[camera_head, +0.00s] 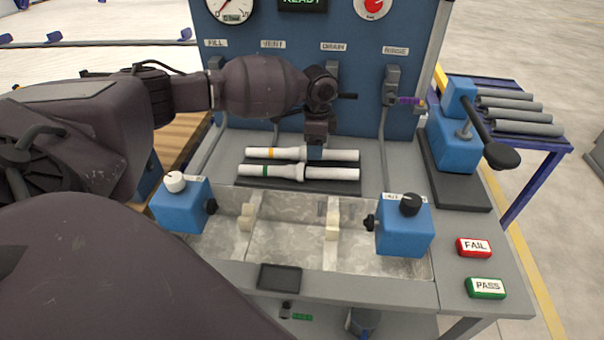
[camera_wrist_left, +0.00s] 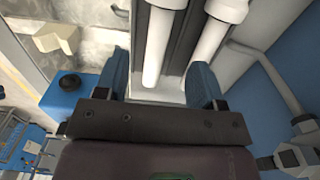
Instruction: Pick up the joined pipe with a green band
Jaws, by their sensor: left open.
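The joined pipe with a green band (camera_head: 325,173) is white and lies level on a dark rest on the bench, in front of a similar white pipe with a yellow band (camera_head: 340,155). My left gripper (camera_head: 316,147) points down over the right-middle part of the two pipes. In the left wrist view its fingers are open and apart, with the green-banded pipe (camera_wrist_left: 157,45) appearing between them and the other pipe (camera_wrist_left: 210,38) to the right. The green band does not show there. Contact cannot be told. My right gripper is not in view.
A metal trough (camera_head: 285,245) with beige supports lies in front of the pipes, with blue clamps (camera_head: 405,228) (camera_head: 183,208) at its ends. A blue panel (camera_head: 290,60) with valves stands behind. Grey pipes (camera_head: 515,115) lie on a rack at right.

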